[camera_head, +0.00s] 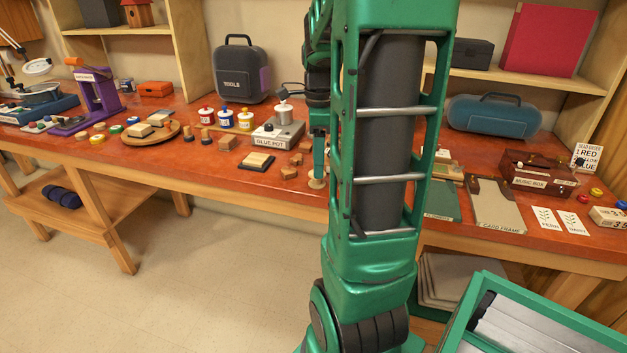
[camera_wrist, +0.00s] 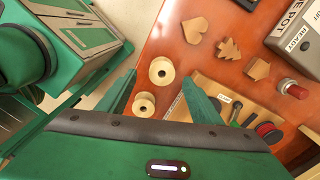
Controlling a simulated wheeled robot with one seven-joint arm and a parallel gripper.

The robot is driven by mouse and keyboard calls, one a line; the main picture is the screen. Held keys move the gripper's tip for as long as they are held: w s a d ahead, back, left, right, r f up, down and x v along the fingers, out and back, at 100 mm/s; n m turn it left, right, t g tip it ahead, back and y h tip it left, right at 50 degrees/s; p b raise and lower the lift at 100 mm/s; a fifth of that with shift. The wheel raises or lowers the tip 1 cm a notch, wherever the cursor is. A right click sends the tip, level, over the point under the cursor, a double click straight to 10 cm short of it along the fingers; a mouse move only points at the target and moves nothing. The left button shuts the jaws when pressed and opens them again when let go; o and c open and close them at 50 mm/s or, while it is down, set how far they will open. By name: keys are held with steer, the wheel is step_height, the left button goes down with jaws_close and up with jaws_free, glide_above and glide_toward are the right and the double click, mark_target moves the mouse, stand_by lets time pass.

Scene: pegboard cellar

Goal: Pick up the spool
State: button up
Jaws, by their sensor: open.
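Two pale wooden spools lie near the edge of the red-brown worktop in the wrist view. The farther spool (camera_wrist: 161,71) shows a round face with a centre hole. The nearer spool (camera_wrist: 144,104) shows its flanges and lies close to the left finger. My gripper (camera_wrist: 160,77) is open, with its green fingers on either side of the spools in the picture and nothing held. In the head view my gripper (camera_head: 319,160) points down at the worktop. A pale spool (camera_head: 317,182) shows just below it; the other cannot be made out there.
Wooden heart (camera_wrist: 194,29), tree (camera_wrist: 229,49) and house (camera_wrist: 257,69) shapes lie beyond the spools. The glue pot (camera_head: 277,133) stands behind. My arm hides the middle of the worktop in the head view.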

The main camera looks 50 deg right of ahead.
mark_target(314, 184)
steer(key=f, duration=0.5)
steer(key=shift+w+d, duration=0.1)
steer(key=shift+w, duration=0.1)
steer(key=shift+r, duration=0.1)
steer(key=shift+c, duration=0.6)
steer(key=c, duration=1)
